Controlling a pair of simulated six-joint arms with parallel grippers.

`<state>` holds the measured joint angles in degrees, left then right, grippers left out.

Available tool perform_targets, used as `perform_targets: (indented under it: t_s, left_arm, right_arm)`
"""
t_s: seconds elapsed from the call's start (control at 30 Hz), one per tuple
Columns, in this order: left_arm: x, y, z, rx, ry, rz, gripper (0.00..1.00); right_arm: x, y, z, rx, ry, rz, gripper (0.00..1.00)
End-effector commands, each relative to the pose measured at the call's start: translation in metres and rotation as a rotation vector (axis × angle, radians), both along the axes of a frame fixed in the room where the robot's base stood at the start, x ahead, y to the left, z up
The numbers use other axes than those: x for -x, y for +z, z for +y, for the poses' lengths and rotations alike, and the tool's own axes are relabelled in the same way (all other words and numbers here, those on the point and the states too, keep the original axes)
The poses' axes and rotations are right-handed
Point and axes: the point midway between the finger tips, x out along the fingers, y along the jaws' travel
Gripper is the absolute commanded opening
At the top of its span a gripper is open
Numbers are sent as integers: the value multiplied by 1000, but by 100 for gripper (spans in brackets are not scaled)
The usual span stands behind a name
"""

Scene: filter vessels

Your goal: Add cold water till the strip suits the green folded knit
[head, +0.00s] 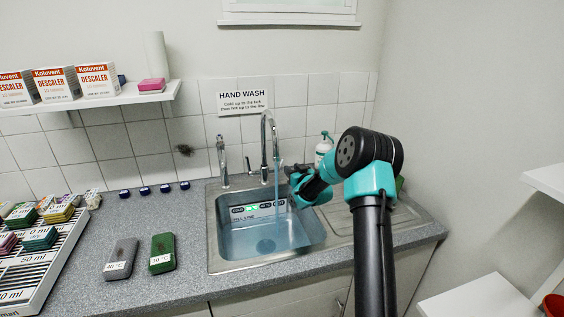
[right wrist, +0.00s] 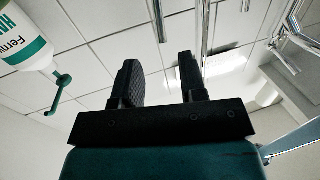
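The green folded knit (head: 162,252) lies on the counter left of the sink, with a °C tag whose number is hard to read. The sink basin (head: 226,262) holds bluish water. A stream (head: 277,192) falls into it from the gooseneck tap (head: 264,135). The strip (head: 258,208) on the basin's back wall has several segments, one of them lit green. Contact with the lever cannot be told. My left gripper is out of view.
A grey folded knit (head: 120,258) tagged 40 °C lies left of the green one. A second, smaller tap (head: 222,162) stands at the sink's back left. A soap bottle (head: 324,146) stands behind my right arm. A rack (head: 58,262) fills the left.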

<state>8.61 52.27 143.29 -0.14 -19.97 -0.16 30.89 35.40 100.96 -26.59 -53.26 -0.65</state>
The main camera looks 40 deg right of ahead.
Motion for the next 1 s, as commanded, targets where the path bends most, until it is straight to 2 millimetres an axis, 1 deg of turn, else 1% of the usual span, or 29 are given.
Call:
perform_targets:
  t_s: [0.03, 0.2, 0.5, 0.7, 1.0]
  left_arm:
    - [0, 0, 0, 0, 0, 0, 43]
    - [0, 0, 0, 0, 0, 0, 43]
    - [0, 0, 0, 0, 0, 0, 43]
    - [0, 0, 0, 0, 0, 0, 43]
    - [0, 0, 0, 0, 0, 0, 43]
  right_arm:
    - [-9, -1, -1, 0, 1, -1, 38]
    - [-35, 0, -5, -1, 1, -1, 38]
    - [-74, 0, -13, 0, 1, -1, 38]
    - [-87, 0, -15, 0, 1, 0, 38]
    - [-89, 0, -16, 0, 0, 0, 38]
